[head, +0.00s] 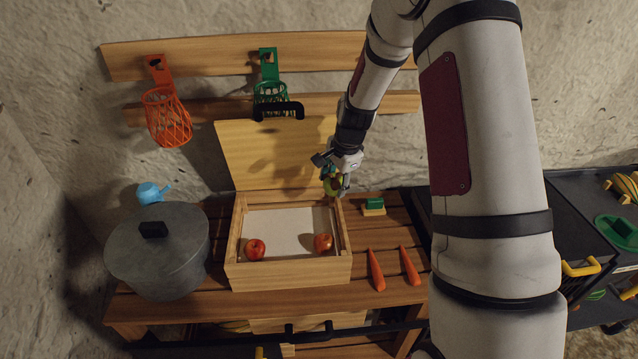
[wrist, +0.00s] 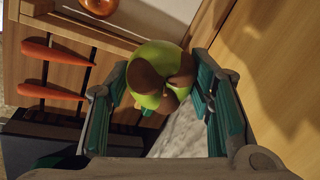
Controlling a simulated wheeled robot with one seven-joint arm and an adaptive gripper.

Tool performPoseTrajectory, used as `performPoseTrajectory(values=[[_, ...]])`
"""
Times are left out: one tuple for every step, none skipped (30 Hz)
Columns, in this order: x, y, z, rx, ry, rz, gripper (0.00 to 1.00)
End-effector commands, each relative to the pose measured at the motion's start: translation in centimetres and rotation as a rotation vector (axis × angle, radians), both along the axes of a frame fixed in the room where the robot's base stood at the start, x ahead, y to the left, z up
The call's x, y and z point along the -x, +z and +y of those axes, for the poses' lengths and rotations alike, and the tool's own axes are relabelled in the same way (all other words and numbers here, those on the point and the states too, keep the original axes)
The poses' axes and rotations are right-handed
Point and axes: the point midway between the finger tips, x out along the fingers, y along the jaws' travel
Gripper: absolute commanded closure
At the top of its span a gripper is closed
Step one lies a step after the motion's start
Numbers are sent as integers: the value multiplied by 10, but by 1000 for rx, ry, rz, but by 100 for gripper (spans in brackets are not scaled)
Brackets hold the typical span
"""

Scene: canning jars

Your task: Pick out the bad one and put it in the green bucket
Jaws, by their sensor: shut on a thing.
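My gripper (head: 338,183) is shut on a green apple with brown patches (wrist: 163,75). The apple sits between the two teal-padded fingers in the wrist view and is held above the back right corner of the wooden box (head: 290,278). In the head view the apple is mostly hidden by my gripper. Two red apples lie inside the open box, one at the left (head: 256,249) and one at the right (head: 323,243). A green basket (head: 271,92), which may be the green bucket, hangs on the wall rack behind the box, left of my gripper.
An orange basket (head: 168,118) hangs left of the green one. The box's raised lid (head: 277,150) stands below the green basket. A grey pot (head: 158,262) is at the left, two orange carrot-like things (head: 376,270) at the right, and a small green block (head: 374,205) behind them.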

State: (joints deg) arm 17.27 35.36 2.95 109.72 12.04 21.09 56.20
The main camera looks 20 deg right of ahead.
Motion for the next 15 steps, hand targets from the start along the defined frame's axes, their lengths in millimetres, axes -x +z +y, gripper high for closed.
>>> performPoseTrajectory(values=[[7,6,-9,0,-4,0,63],[9,7,-14,0,-4,0,63],[13,9,-19,0,-3,0,63],[16,10,-24,0,-3,0,63],[18,12,-28,-1,-4,0,63],[22,14,-34,-1,-3,1,63],[24,15,-39,-1,-5,1,63],[27,17,-43,-1,-5,1,63],[30,19,-49,-1,-4,0,63],[33,21,-54,0,-5,0,63],[35,22,-58,0,-3,0,63],[38,24,-64,0,-4,0,63],[41,26,-69,1,-4,0,63],[44,27,-73,0,-3,0,63],[47,29,-79,0,-4,1,63]])
